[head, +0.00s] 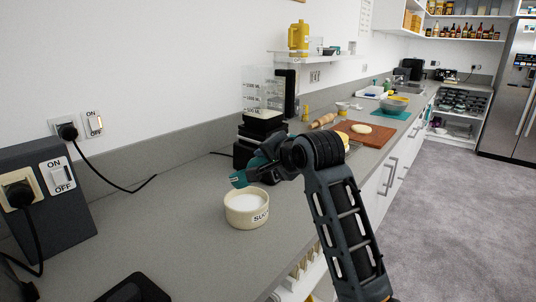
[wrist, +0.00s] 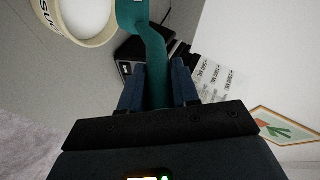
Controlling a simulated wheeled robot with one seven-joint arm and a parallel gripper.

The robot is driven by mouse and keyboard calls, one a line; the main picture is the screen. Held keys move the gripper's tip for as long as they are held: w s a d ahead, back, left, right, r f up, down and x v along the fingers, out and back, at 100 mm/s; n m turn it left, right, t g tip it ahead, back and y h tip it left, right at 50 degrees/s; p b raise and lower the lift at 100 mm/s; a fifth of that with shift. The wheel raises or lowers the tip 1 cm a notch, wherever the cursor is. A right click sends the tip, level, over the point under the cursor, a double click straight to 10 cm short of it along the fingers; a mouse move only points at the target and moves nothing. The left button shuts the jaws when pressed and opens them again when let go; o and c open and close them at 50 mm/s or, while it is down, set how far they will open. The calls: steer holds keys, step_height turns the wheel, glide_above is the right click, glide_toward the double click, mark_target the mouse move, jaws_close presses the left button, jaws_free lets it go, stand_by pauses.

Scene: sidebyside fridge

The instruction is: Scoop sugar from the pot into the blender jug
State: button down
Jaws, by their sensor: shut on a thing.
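The cream sugar pot (head: 236,214) stands on the grey counter, full of white sugar. Its rim (wrist: 97,40) shows at the top left of the wrist view. My gripper (wrist: 157,82) is shut on the handle of a teal scoop (wrist: 153,50). In the head view the scoop (head: 239,179) hangs close above the pot's back edge; its bowl's contents are hidden. The clear blender jug (head: 262,90), marked with volume lines, sits on its black base behind my gripper. It also shows tilted in the wrist view (wrist: 214,78).
A wall socket and a dark switch box (head: 45,200) with cords lie at the left. A rolling pin (head: 323,120) and a wooden board (head: 366,133) with dough lie further along. A shelf (head: 318,57) hangs above, behind the jug. Counter left of the pot is mostly clear.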

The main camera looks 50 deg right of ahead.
steer(key=shift+w+r+g+p, duration=0.45)
steer(key=shift+w+g+p, duration=0.15)
steer(key=shift+p, duration=1.45)
steer(key=shift+w+a+r+n+g, duration=0.1)
steer(key=shift+w+r+n+g, duration=0.15)
steer(key=shift+w+g, duration=0.35)
steer(key=shift+w+a+r+n+g, duration=0.15)
steer(key=shift+w+n+g, duration=0.1)
steer(key=shift+w+g, duration=0.3)
steer(key=shift+d+f, duration=0.1)
step_height(320, 180, down, 7)
steer(key=b, duration=0.2)
steer(key=shift+r, duration=0.2)
steer(key=shift+w+g, duration=0.15)
steer(key=shift+g, duration=0.2)
